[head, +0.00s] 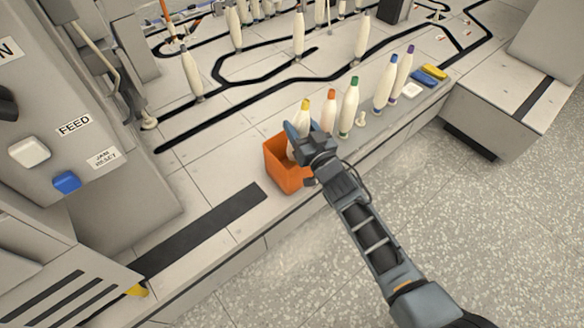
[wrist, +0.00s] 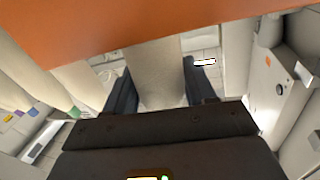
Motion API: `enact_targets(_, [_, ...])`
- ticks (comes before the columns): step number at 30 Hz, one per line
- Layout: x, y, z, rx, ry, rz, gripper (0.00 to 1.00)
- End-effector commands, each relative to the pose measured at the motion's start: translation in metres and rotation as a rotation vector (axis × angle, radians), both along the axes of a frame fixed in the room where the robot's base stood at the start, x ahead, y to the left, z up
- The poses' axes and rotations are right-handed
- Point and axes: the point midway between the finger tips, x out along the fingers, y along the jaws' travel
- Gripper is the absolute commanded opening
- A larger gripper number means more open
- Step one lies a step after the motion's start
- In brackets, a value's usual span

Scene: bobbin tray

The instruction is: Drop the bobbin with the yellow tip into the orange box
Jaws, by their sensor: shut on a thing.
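The bobbin with the yellow tip (head: 305,104) is cream-white and stands roughly upright in my gripper (head: 306,133). In the wrist view my gripper (wrist: 155,92) is shut on the bobbin's pale body (wrist: 156,72), one dark finger on each side. The orange box (head: 284,180) is open-topped and sits at the counter's front edge, directly below my gripper. In the wrist view its orange wall (wrist: 140,28) crosses the top and hides the bobbin's lower part. The lower end appears at or inside the box's opening; whether it touches the floor I cannot tell.
Bobbins with orange (head: 331,96), green (head: 352,85), blue (head: 392,60) and purple (head: 409,52) tips stand in a row close to my gripper's right. A small white peg (head: 361,119) stands by them. A machine panel (head: 60,110) rises on the left.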

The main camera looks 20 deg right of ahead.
Motion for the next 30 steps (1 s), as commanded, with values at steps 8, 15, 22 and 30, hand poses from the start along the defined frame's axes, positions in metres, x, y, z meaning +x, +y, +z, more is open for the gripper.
enact_targets(8, [0.0, 0.0, -0.028, 0.0, -0.001, 0.0, 0.21])
enact_targets(15, [0.0, 0.0, -0.027, 0.0, -0.001, 0.0, 0.21])
enact_targets(22, [0.0, 0.0, -0.027, 0.0, -0.001, 0.0, 0.71])
enact_targets(30, [0.0, 0.0, -0.028, 0.0, -0.001, 0.0, 0.85])
